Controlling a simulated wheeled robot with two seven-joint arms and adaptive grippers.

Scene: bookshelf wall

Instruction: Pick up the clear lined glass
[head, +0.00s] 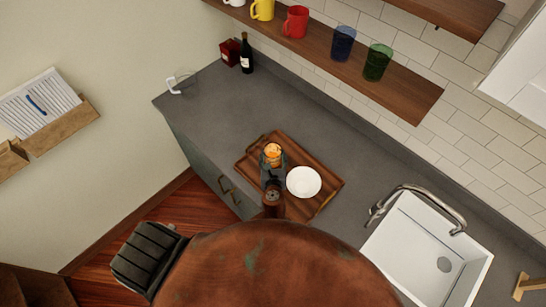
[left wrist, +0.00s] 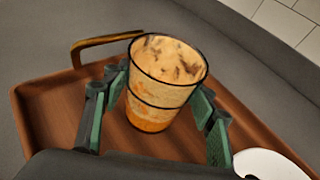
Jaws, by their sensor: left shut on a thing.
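The clear lined glass (left wrist: 165,80) has black bands and orange and cream contents. Its orange top (head: 273,150) shows in the head view at the far part of the wooden tray (head: 318,203). My left gripper (left wrist: 162,95) is shut on the glass, with green-padded fingers on both sides of it. In the head view, the left gripper (head: 273,165) partly hides the glass. The glass looks upright over the tray (left wrist: 45,100); I cannot tell whether its base touches it. My right gripper is not in view.
A white plate (head: 304,182) lies on the tray close beside my left gripper; its edge shows in the left wrist view (left wrist: 268,165). A white sink (head: 425,250) with a faucet (head: 420,205) is at right. A wall shelf (head: 345,65) holds cups. The grey counter (head: 215,105) is mostly clear at left.

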